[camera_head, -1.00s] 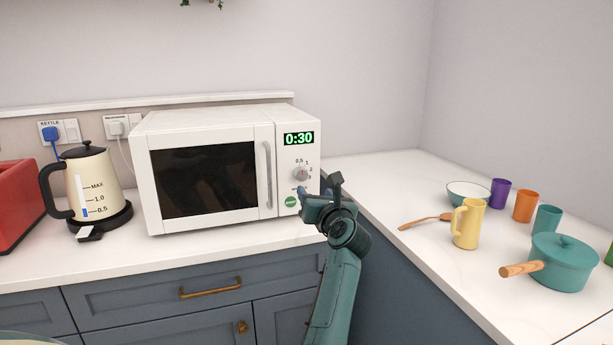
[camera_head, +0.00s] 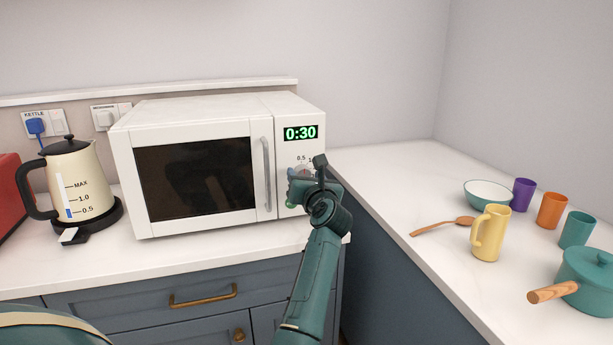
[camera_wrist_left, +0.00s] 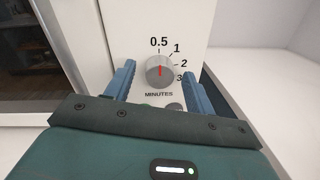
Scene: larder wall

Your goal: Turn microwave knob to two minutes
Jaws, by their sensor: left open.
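The white microwave (camera_head: 120,150) stands on the counter with its door shut; its green display (camera_head: 301,133) reads 0:30. Its grey round knob (camera_wrist_left: 160,76) has a red pointer standing straight up, at the 0.5 mark. Marks 1, 2 and 3 run down its right side. My left gripper (camera_head: 306,181) is in front of the control panel and hides most of the knob in the head view. In the left wrist view its blue fingers (camera_wrist_left: 159,68) are open, one to each side of the knob; contact cannot be told. My right gripper is not in view.
The vertical door handle (camera_head: 266,174) is just left of the panel. A cream kettle (camera_head: 85,183) stands left of the microwave. A yellow mug (camera_head: 490,235), wooden spoon (camera_head: 440,227) and teal pot (camera_head: 588,275) are on the right counter. Space right of the microwave is clear.

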